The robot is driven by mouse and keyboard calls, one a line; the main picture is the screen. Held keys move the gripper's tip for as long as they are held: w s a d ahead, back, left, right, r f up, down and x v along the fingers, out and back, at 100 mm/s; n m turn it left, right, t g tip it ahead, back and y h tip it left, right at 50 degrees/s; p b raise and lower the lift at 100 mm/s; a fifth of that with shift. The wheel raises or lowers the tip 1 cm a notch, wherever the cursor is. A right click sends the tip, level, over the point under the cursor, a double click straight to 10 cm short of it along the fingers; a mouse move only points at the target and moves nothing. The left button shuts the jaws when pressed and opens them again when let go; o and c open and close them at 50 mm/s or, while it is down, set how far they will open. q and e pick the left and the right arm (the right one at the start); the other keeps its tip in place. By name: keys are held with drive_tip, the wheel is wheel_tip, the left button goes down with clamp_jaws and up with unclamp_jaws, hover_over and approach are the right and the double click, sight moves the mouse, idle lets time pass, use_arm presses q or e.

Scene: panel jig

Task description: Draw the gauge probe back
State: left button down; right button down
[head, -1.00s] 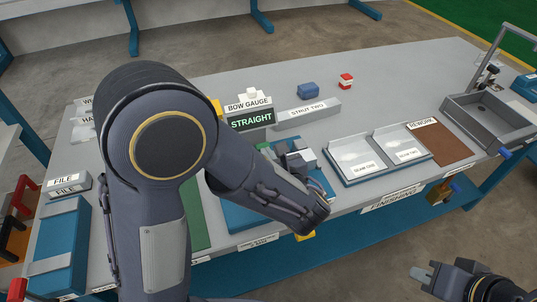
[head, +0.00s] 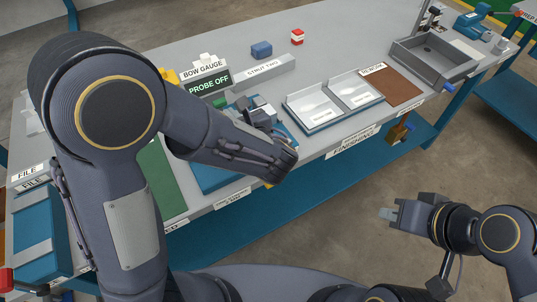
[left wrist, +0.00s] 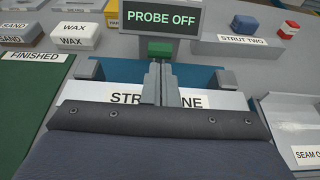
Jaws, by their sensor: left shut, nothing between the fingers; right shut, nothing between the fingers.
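The bow gauge (head: 208,85) stands at the back of the blue jig (head: 205,178), and its display reads PROBE OFF. The same display (left wrist: 160,17) shows in the left wrist view. A green block (left wrist: 160,48), seemingly the probe's end, sits below the display, just beyond my left fingertips. My left gripper (left wrist: 160,68) is shut with nothing held, above the white strut (left wrist: 90,94) lying in the jig; its label is partly hidden by the fingers. Whether the fingers touch the green block I cannot tell. My right gripper (head: 387,213) is shut and empty, off the table's front.
Strut two (head: 262,72) lies right of the gauge. Two seam trays (head: 312,106), a brown rework mat (head: 392,86) and a grey sink-like tray (head: 440,60) stand further right. The green finished mat (left wrist: 35,80) and wax blocks (left wrist: 75,37) are to the left.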

use_arm(q)
drive_tip(key=v, duration=1.9)
drive_tip(key=shift+s+d+p, duration=0.1)
drive_tip(key=shift+d+p, duration=0.2)
drive_tip(key=shift+a, duration=0.15)
drive_tip(key=s+a+f+n+g+h+p, duration=0.1)
drive_tip(key=s+a+n+g+h, duration=0.1)
drive_tip(key=a+n+g, duration=0.5)
drive_tip(key=s+a+f+n+g+h+p, duration=0.1)
drive_tip(key=s+a+n+g+p, duration=0.15)
drive_tip(key=a+n, duration=0.5)
drive_tip(key=s+a+r+n+t+h+p, duration=0.2)
drive_tip(key=n+h, duration=0.6)
drive_tip(key=n, duration=0.8)
wheel_tip(320, 180, up, 2)
drive_tip(key=shift+s+a+r+t+h, duration=0.1)
drive_tip(key=shift+s+a+t+h, duration=0.4)
drive_tip(key=shift+a, duration=0.4)
